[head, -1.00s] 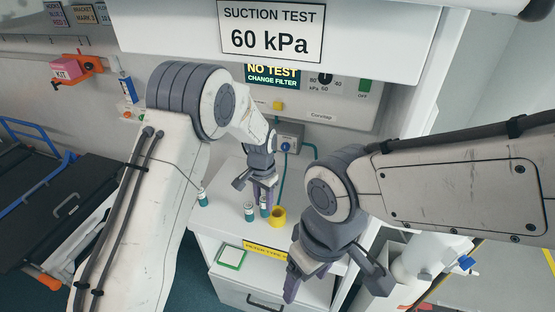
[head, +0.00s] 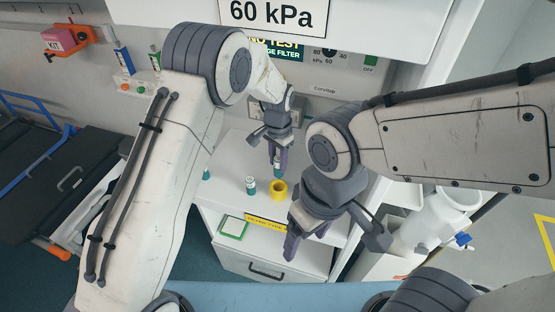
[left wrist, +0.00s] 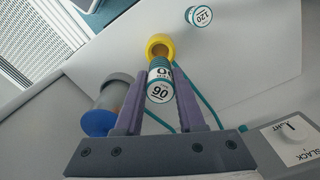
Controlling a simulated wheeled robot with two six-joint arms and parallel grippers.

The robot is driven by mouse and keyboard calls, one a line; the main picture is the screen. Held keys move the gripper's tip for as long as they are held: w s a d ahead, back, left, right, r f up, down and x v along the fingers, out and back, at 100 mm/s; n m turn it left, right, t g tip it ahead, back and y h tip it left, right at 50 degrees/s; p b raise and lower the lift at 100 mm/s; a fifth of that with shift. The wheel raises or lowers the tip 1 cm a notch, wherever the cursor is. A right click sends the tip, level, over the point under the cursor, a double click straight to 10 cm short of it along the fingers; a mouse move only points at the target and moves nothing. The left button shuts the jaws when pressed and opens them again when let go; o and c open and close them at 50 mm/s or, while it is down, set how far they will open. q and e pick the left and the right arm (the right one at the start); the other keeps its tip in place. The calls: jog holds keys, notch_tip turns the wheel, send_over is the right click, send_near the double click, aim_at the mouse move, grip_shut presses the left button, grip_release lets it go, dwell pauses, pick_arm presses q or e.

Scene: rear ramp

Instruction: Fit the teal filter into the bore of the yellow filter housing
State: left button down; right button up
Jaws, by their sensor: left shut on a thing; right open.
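My left gripper (head: 276,160) is shut on a teal filter (head: 277,170) with a white label. In the left wrist view the held filter (left wrist: 160,83) shows an upside-down 90 on its label. The yellow filter housing (head: 279,191) stands on the white cabinet top, just below the held filter. In the left wrist view the filter's far end overlaps the housing rim (left wrist: 159,42); whether they touch is hard to tell. The bore is mostly hidden. My right gripper (head: 305,238) is open and empty, in front of the cabinet.
Another teal filter (head: 251,186) stands left of the housing, labelled 120 in the left wrist view (left wrist: 199,16). A further one (head: 206,174) is partly hidden by my left arm. A green-edged card (head: 234,228) lies lower down. A grey cylinder with a blue end (left wrist: 105,105) is near my left gripper.

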aim_at(278, 172)
pick_arm(q)
jog(key=shift+f+b, duration=1.5)
jog(key=shift+f, duration=1.15)
jog(key=shift+f+b, duration=1.35)
jog(key=shift+f, duration=0.9)
jog(key=shift+c, duration=2.2)
grip_release()
jog(key=shift+r, duration=0.1)
notch_tip(278, 172, up, 9)
jog(key=shift+r+b, duration=0.1)
jog(key=shift+b, duration=1.1)
jog(key=shift+a+r, duration=0.1)
jog(key=shift+r, duration=0.45)
